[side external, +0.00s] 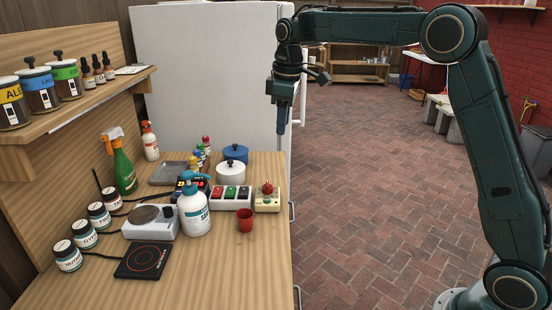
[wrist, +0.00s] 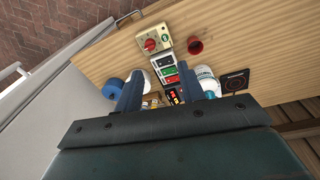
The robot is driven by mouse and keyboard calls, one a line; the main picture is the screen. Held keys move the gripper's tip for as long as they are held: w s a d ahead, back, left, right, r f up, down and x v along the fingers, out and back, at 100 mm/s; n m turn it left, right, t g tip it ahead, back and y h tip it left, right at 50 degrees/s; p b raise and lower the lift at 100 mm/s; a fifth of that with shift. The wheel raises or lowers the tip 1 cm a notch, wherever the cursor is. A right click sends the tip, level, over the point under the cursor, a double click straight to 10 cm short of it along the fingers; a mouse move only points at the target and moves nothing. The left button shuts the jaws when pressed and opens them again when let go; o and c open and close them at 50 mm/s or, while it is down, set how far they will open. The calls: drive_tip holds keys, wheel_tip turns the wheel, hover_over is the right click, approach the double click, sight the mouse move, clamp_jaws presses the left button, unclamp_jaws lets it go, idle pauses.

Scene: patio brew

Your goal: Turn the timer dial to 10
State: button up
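A cream box with a red knob (side external: 267,190) on top stands at the right edge of the wooden counter. It looks like the timer dial, but its markings are too small to read. In the wrist view the red knob (wrist: 150,44) shows beyond my fingertips, with a small green part beside it. My gripper (side external: 281,131) hangs pointing down, high above the back right of the counter and well apart from the box. In the wrist view my gripper (wrist: 163,76) has its two fingers apart with nothing held between them.
Beside the box are a switch block (side external: 231,198), a red cup (side external: 244,220) and a white pump bottle (side external: 194,210). A white pot (side external: 231,172) and a blue pot (side external: 235,153) stand behind. A white fridge (side external: 210,75) rises behind the counter. The counter's front right is clear.

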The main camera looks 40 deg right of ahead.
drive_tip(key=n+g, duration=0.1)
drive_tip(key=n, duration=0.1)
hover_over(267, 184)
wheel_tip(267, 184, down, 9)
drive_tip(key=shift+d+r, duration=0.1)
drive_tip(key=shift+r, duration=0.05)
wheel_tip(267, 184, down, 14)
drive_tip(key=shift+r, duration=0.1)
idle(0.5)
drive_tip(key=shift+c, duration=0.3)
drive_tip(key=c, duration=0.6)
